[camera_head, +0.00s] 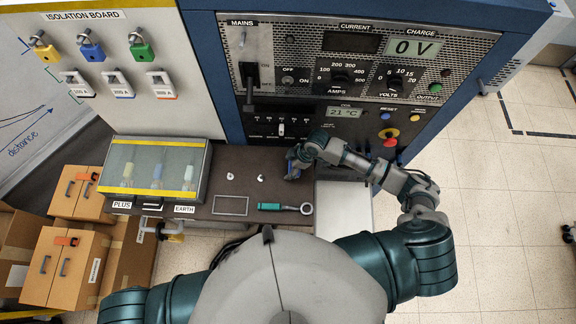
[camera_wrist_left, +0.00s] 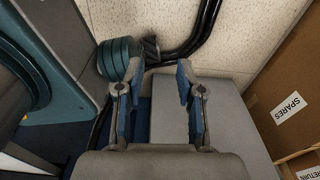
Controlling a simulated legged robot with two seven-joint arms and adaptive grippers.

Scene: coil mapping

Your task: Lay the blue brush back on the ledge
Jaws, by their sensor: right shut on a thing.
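My right gripper (camera_head: 293,162) is over the right end of the dark brown ledge (camera_head: 262,188), in front of the control panel. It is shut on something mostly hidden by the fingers. A blue patch shows at the fingertips; I take it for the blue brush (camera_head: 292,172), though its shape and bristles cannot be made out. I cannot tell whether it touches the ledge. My left gripper (camera_wrist_left: 160,80) is open and empty in the left wrist view, with blue pads on its fingers, above the floor and a grey surface.
On the ledge lie a green-handled ring tool (camera_head: 285,208), a rectangular outline (camera_head: 230,205) and two small white pieces (camera_head: 260,178). A clear-lidded case (camera_head: 157,141) stands at its left. Cardboard boxes (camera_head: 65,265) are at the lower left.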

